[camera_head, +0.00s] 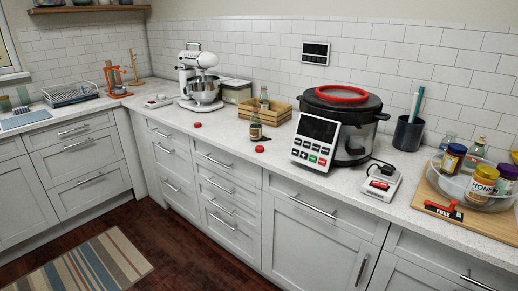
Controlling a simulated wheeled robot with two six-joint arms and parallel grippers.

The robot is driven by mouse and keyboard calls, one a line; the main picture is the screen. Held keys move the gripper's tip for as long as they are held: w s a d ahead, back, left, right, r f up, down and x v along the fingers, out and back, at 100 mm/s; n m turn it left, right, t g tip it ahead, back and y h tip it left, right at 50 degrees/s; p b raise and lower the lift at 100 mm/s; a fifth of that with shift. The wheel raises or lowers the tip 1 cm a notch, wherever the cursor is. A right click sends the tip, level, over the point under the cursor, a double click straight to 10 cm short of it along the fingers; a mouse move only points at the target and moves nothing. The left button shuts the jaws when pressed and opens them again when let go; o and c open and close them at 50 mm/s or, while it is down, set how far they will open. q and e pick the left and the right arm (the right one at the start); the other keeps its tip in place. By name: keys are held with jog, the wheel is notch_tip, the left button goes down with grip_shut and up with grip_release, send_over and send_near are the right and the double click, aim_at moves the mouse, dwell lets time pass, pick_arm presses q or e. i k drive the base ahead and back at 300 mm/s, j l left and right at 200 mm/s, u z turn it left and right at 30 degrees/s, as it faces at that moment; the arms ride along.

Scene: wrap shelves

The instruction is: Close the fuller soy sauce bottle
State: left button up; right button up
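A small dark glass bottle with a pale label (255,130) stands upright on the counter, in front of the wooden crate. A second bottle (264,101) stands behind it, at the crate, with its lower part hidden. The fill levels and whether the mouths are covered are too small to tell. A small red round cap (260,149) lies on the counter just in front of the front bottle. Another red cap (197,125) lies further left, below the mixer. Neither of my grippers shows in the head view.
A wooden crate (278,114) and a white stand mixer (197,75) stand behind. A large dark cooker (357,118) with a control panel is to the right. A small white scale (381,184) and a glass bowl with jars (451,183) stand further right.

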aim_at(255, 128)
jog(key=i+j+z, duration=0.15)
jog(key=i+j, duration=0.15)
jog(key=i+j+z, duration=0.15)
jog(key=i+j, duration=0.15)
jog(key=i+j+z, duration=0.15)
jog(key=j, duration=0.35)
jog(key=i+j+z, duration=0.1)
jog(key=i+j, duration=0.2)
jog(key=i+j+z, duration=0.15)
jog(key=j, duration=0.4)
jog(key=i, duration=0.1)
